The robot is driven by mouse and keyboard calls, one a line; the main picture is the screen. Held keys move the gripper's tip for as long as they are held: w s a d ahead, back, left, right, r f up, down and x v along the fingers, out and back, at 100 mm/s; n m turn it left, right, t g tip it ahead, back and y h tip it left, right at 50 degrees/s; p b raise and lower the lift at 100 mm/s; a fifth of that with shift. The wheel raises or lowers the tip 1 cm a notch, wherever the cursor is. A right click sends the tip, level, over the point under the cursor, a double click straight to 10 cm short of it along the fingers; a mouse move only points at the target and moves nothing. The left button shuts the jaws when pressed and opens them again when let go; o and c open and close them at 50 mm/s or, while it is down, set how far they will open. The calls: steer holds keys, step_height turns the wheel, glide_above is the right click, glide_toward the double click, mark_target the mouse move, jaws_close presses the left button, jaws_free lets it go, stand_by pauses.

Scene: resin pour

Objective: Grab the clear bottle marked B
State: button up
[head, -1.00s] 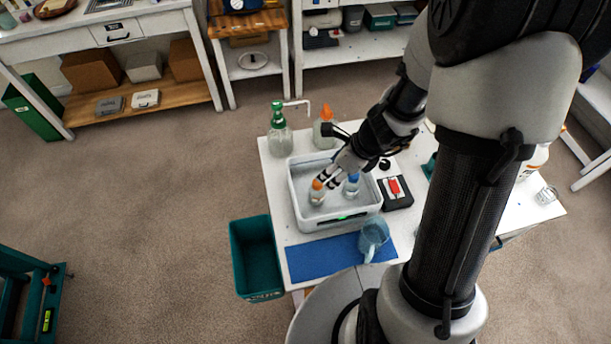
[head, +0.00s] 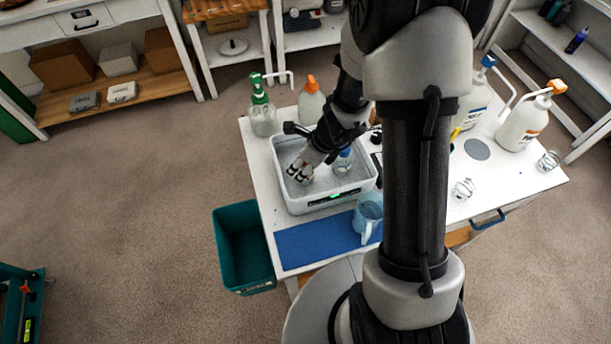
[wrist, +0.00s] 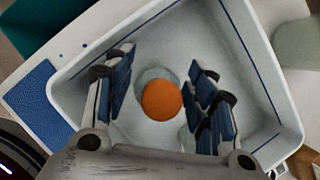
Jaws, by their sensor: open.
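A clear bottle with an orange cap (wrist: 162,99) stands in the white tub in the wrist view, seen from above. My open gripper (wrist: 163,72) has a finger on each side of it, with a gap visible on the left. In the head view my gripper (head: 299,173) reaches down into the tub and hides this bottle. A second clear bottle with a blue cap (head: 343,160) stands in the tub just right of my gripper. No letter B is readable on either bottle.
The white tub (head: 327,203) has raised walls close around my gripper. A blue mat (head: 305,247) and a blue pitcher (head: 368,215) are in front. A green pump bottle (head: 262,118) and an orange-tipped bottle (head: 311,101) stand behind. A teal bin (head: 243,250) is left of the table.

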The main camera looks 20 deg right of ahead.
steer(key=shift+b+x, duration=0.35)
steer(key=shift+x, duration=0.7)
steer(key=shift+r, duration=0.1)
steer(key=shift+c, duration=0.6)
steer(key=c, duration=0.9)
steer(key=shift+c, duration=0.5)
steer(key=shift+r, duration=0.1)
